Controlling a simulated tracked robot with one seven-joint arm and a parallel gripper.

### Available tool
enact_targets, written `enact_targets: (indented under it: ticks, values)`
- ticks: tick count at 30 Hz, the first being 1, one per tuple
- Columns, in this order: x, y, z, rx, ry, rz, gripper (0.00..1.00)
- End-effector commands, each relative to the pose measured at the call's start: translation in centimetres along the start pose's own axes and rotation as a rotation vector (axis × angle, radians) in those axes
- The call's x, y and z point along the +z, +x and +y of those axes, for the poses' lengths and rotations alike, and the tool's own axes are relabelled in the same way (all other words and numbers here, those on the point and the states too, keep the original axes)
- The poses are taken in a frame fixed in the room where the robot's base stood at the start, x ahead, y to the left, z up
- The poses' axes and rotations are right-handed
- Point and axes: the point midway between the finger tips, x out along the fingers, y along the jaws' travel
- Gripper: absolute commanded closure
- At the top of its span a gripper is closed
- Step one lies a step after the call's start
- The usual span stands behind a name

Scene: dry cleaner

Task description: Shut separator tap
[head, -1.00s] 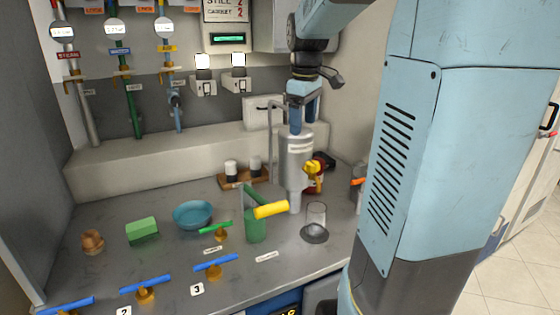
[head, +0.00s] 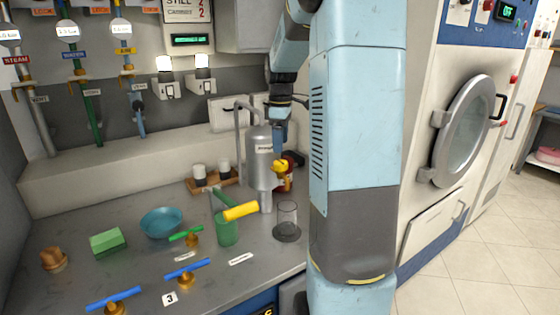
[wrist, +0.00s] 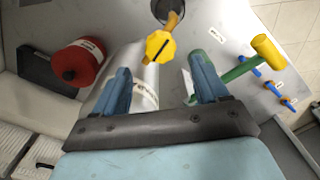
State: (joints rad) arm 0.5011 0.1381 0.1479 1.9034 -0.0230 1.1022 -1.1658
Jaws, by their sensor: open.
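The separator (head: 262,160) is an upright silver cylinder with a bent pipe at its left and a narrow spout below. Its tap has a yellow handle (head: 281,168) on the right side; in the wrist view the handle (wrist: 160,46) is a faceted yellow knob with a dark slot, just beyond my fingertips. My gripper (head: 280,136) is beside the separator's upper right side, above the tap. In the wrist view my gripper (wrist: 161,72) is open, fingers apart, with the separator's body (wrist: 146,88) partly behind the left finger. Nothing is held.
A clear glass (head: 287,222) stands near the spout. A red can (wrist: 77,65) is close to the tap. Blue-handled taps (head: 187,268) line the counter front.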

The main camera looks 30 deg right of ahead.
Motion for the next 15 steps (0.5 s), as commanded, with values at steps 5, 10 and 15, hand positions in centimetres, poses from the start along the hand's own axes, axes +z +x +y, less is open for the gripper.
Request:
enact_targets:
  ticks: [5,10,15]
  values:
    - [0.1,3.2,0.0,-0.003,0.001,-0.001,0.27]
    - [0.1,5.5,0.0,-0.002,0.001,-0.001,0.27]
    - [0.0,6.8,0.0,-0.001,0.001,0.0,0.27]
